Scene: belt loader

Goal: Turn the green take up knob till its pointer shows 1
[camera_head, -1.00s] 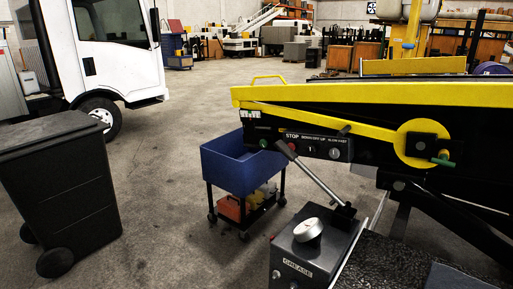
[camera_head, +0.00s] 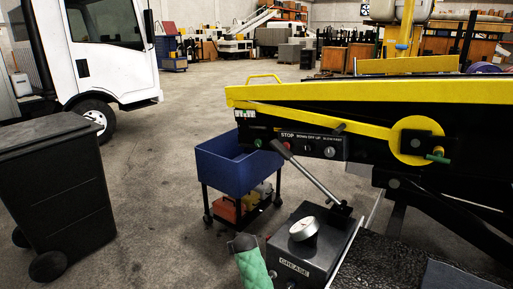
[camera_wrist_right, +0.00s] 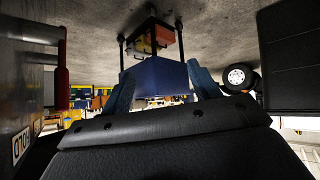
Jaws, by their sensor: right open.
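A green T-shaped knob (camera_head: 438,158) sticks out of a black block on the yellow disc (camera_head: 408,142) at the right of the belt loader (camera_head: 350,95) in the head view. No pointer or number can be read on it. My right gripper (camera_wrist_right: 165,90) is open in the wrist view, its two blue-grey fingers apart, with the blue tub (camera_wrist_right: 158,75) showing beyond them. The knob is not seen in that view. My left gripper is not in view.
A green quilted piece (camera_head: 253,265) with a dark end rises at the bottom; I cannot tell what it is. A grease box (camera_head: 300,245) with a gauge and lever (camera_head: 305,170) stands before the loader. A blue cart (camera_head: 225,165) and black bin (camera_head: 60,195) stand left.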

